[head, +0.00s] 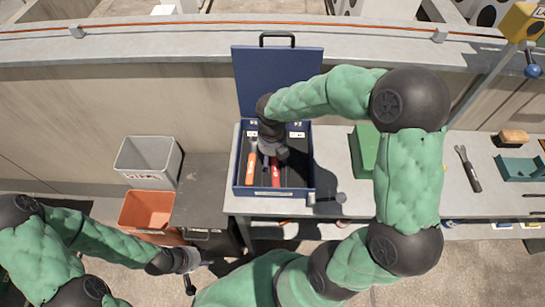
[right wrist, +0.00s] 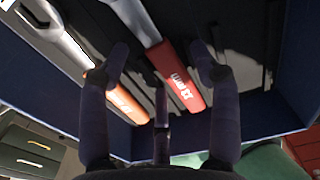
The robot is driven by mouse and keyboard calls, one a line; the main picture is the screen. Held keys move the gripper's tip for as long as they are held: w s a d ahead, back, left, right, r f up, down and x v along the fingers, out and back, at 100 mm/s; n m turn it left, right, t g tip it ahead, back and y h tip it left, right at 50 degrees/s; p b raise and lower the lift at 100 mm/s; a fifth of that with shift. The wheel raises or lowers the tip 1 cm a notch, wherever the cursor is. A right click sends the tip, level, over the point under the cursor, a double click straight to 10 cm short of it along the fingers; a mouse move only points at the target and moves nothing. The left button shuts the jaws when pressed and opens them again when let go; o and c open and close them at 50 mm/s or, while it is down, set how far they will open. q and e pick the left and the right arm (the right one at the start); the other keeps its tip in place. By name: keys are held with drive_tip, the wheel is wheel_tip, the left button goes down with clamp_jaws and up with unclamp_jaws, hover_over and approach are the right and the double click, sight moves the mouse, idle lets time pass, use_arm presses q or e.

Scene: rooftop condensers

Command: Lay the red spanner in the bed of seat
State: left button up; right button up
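The red spanner (head: 275,174) lies in the blue toolbox (head: 236,190), its lower part showing under my right gripper (head: 272,163). In the right wrist view the red spanner (right wrist: 183,78) lies between the spread fingers of the right gripper (right wrist: 160,52), which is open and holds nothing. An orange spanner (head: 251,164) lies to its left; it also shows in the right wrist view (right wrist: 127,103). Two white labels (head: 297,134) sit at the box's back; their marks are too small to read. My left gripper (head: 195,272) looks open and empty, away from the box.
The toolbox lid (head: 270,75) stands open behind it. A grey bin (head: 148,160) and an orange bin (head: 147,210) stand to the left. On the bench (head: 335,140) to the right are a green case (head: 365,150), a dark-handled spanner (head: 468,170) and a green holder (head: 518,169).

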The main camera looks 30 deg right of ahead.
sight(272, 161)
drive_tip(key=shift+r, duration=0.1)
wheel_tip(272, 161, up, 12)
idle(0.5)
